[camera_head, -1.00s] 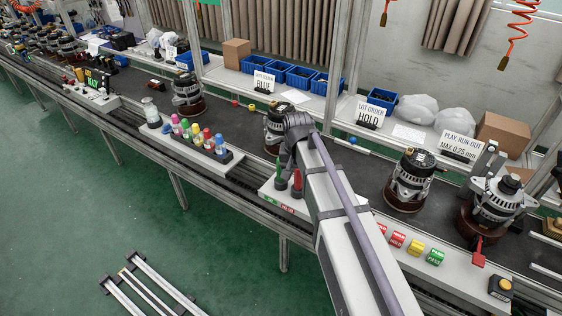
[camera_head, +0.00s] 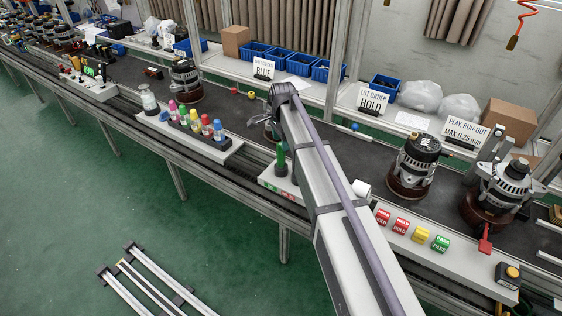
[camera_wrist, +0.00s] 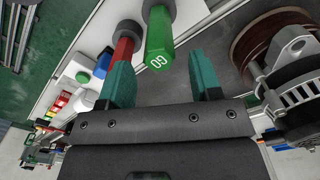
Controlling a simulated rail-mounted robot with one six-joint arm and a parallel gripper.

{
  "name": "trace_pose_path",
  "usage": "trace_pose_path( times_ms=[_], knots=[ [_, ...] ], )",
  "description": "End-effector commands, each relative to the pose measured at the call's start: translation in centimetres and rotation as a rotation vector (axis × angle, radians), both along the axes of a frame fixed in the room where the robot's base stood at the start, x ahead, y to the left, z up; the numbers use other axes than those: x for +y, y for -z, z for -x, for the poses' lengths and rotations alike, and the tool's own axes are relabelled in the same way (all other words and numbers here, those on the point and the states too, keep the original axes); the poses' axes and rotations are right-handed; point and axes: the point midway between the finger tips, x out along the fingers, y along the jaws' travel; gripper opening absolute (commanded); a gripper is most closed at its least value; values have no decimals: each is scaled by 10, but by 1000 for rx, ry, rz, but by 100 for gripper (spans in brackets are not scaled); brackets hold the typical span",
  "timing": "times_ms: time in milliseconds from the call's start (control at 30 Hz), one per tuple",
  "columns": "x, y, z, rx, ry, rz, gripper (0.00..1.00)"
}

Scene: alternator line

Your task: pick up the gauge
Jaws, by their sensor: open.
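A green cylindrical gauge marked GO (camera_wrist: 159,42) stands in front of my open gripper (camera_wrist: 160,78) in the wrist view, in line with the gap between the teal fingers. A red gauge (camera_wrist: 125,45) with a dark end is just left of it, close beyond the left finger; whether they touch I cannot tell. The gap between the fingers is empty. In the head view the green gauge (camera_head: 281,161) stands upright on a pale block (camera_head: 276,183) at the bench's front edge. There my arm hides the red gauge and most of my gripper.
An alternator (camera_wrist: 295,85) on a brown round base is close at right in the wrist view. Colour-topped bottles (camera_head: 195,121) stand in a rack left of the gauges. Red, yellow and green marked blocks (camera_head: 421,235) lie to the right. Dark belt (camera_head: 335,145) lies behind.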

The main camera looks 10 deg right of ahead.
Motion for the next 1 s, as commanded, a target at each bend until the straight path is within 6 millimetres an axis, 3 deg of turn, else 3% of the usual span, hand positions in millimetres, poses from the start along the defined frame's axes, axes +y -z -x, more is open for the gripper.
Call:
trace_pose_path(
  times_ms=[233,500,1000],
  knots=[
    [3,50,1,0,0,0,58],
    [3,49,1,0,0,0,58],
    [3,49,1,0,0,0,10]
  ],
)
